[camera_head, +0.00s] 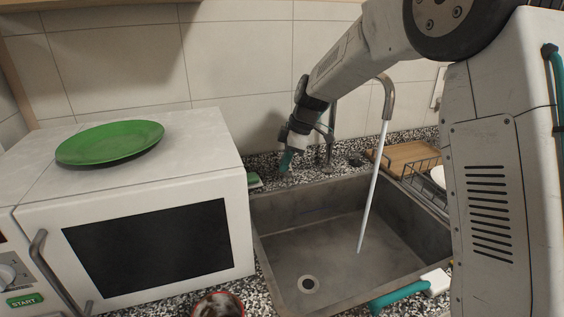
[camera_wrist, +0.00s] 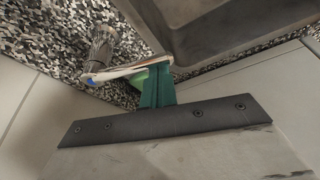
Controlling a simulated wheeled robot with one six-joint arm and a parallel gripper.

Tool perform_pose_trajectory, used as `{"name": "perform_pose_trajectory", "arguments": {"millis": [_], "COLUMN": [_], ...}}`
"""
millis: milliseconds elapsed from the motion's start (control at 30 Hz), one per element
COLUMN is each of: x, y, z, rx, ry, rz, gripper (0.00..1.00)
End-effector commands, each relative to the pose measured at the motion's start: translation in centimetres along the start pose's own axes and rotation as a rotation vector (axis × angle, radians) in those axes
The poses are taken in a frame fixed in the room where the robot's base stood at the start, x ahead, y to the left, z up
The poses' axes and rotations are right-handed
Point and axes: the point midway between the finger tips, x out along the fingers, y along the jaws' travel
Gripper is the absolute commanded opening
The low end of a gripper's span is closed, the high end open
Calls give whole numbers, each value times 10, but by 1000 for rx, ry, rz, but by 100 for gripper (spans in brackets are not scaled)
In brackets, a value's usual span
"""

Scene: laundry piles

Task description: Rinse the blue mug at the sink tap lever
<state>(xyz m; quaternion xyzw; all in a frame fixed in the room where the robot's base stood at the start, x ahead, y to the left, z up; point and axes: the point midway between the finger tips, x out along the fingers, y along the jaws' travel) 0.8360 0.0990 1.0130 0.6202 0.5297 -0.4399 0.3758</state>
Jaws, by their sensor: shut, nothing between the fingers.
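A metal tap (camera_head: 388,95) stands behind the sink (camera_head: 330,240), and a stream of water runs from its spout into the basin. My gripper (camera_head: 287,161) is shut and empty, pointing down just left of the tap's body behind the sink. In the wrist view the teal fingers (camera_wrist: 156,86) are close together beside the tap lever (camera_wrist: 130,69). The lever reaches from the tap body (camera_wrist: 101,48) towards the fingers; I cannot tell whether they touch. I see no blue mug in either view.
A white microwave (camera_head: 240,222) with a green plate (camera_head: 110,143) on top stands left of the sink. A red-rimmed vessel (camera_head: 218,304) is at the bottom edge. A dish rack (camera_head: 424,178) and wooden board (camera_head: 402,157) lie at right. A teal-handled brush (camera_head: 400,294) lies on the sink's front edge.

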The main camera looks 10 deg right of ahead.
Motion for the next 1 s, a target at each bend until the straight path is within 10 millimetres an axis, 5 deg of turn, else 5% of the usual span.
{"name": "perform_pose_trajectory", "arguments": {"millis": [733,1000], "x": [-1,10], "y": [0,-3], "z": [3,-28], "rx": [3,5], "ry": [0,0], "rz": [1,1], "gripper": [0,0]}}
